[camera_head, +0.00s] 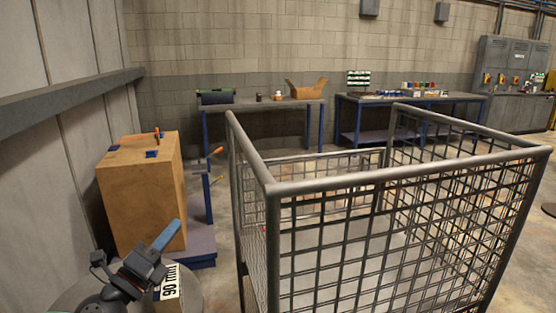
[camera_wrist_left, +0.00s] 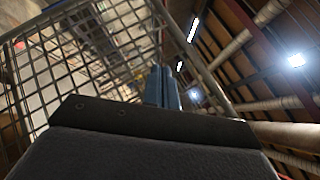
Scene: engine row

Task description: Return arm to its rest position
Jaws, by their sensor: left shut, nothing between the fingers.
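My left gripper (camera_head: 166,235) shows at the lower left of the head view, with its blue fingers pointing up and to the right. The fingers are together and nothing is between them. In the left wrist view the blue fingers (camera_wrist_left: 161,88) also stand close together, in front of the mesh cage and the ceiling. The gripper is in front of the wooden box and left of the wire mesh cage, apart from the cage. My right gripper is in neither view.
A wire mesh cage (camera_head: 400,180) fills the middle and right. A wooden box (camera_head: 135,200) stands on a blue-framed cart (camera_head: 202,243) at the left. A box marked 90 (camera_head: 171,290) is beside my left arm. Workbenches (camera_head: 262,105) and grey cabinets (camera_head: 497,58) line the back wall.

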